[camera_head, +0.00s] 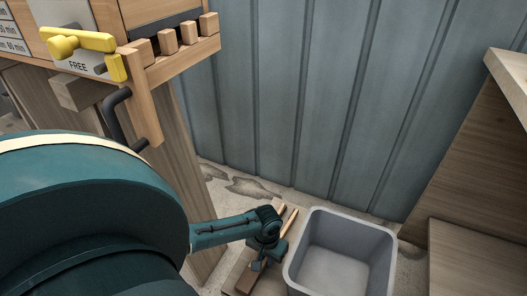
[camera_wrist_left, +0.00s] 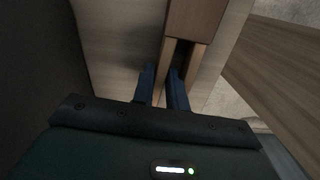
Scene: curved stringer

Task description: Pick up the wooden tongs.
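The wooden tongs (camera_head: 289,221) stand low beside the grey bin, partly hidden behind my left gripper in the head view. In the left wrist view the tongs (camera_wrist_left: 195,20) show a brown block at the top with two pale wooden legs running down from it. My left gripper (camera_head: 264,258) reaches down at the tongs. In the left wrist view its two dark blue fingers (camera_wrist_left: 162,78) sit on either side of the left leg, with the right finger between the two legs. Whether the fingers press on the leg is not clear. My right gripper is not in view.
A grey open bin (camera_head: 340,222) stands just right of my left gripper. A wooden cabinet (camera_head: 170,150) with yellow handle (camera_head: 80,42) and pegs rises at the left. A wooden unit (camera_head: 480,215) stands at the right. A blue-grey ribbed wall (camera_head: 310,90) closes the back.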

